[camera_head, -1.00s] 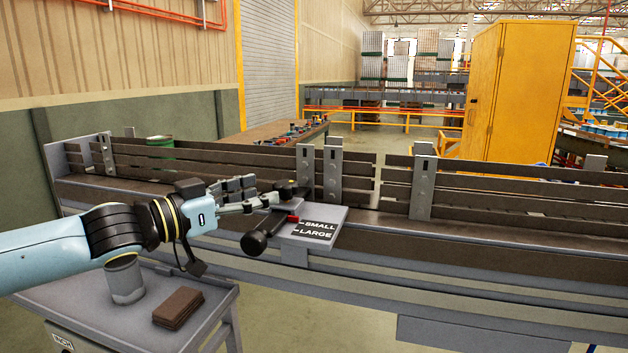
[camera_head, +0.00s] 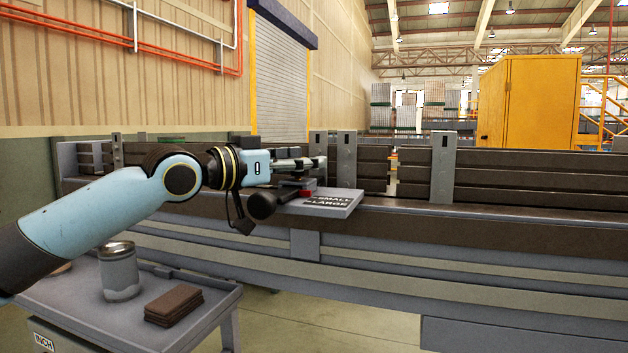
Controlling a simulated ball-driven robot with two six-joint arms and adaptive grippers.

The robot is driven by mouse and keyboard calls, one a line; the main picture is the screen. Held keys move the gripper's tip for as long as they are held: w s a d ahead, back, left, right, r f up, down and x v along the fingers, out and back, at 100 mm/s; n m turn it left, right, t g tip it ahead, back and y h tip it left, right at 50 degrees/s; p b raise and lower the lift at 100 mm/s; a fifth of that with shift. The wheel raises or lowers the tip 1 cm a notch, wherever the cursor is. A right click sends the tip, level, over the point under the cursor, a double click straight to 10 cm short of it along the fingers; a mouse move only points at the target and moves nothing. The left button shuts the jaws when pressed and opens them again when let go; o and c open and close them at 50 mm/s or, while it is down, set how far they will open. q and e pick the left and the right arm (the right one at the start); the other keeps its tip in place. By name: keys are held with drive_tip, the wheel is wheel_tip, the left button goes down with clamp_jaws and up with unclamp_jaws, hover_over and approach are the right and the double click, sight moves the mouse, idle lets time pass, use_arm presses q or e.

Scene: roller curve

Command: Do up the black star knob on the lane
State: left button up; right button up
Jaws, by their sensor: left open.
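My left gripper (camera_head: 312,163) reaches in from the left, level, with its fingers over the plate on the lane. It is open. The black star knob cannot be made out clearly; a small dark part shows just under the fingers, and I cannot tell whether they touch it. The lane (camera_head: 520,232) is a long dark bed with slatted side rails. A grey plate marked SMALL and LARGE (camera_head: 345,205) sits on its near edge. A lever with a thick black handle (camera_head: 263,205) and a red part (camera_head: 306,192) is at the plate's left. My right gripper is not in view.
A grey cart (camera_head: 95,317) stands in front of the lane at lower left, with a metal can (camera_head: 119,275) and a stack of brown pads (camera_head: 173,304) on it. Upright grey brackets (camera_head: 443,168) stand along the rails. A yellow cabinet (camera_head: 528,103) is far behind.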

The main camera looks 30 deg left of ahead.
use_arm(q)
drive_tip(key=shift+x, duration=1.5)
drive_tip(key=c, duration=1.1)
drive_tip(key=shift+w+f, duration=0.1)
drive_tip(key=shift+w, duration=0.05)
clamp_jaws()
drive_tip(key=shift+d+f, duration=0.1)
drive_tip(key=shift+f, duration=0.05)
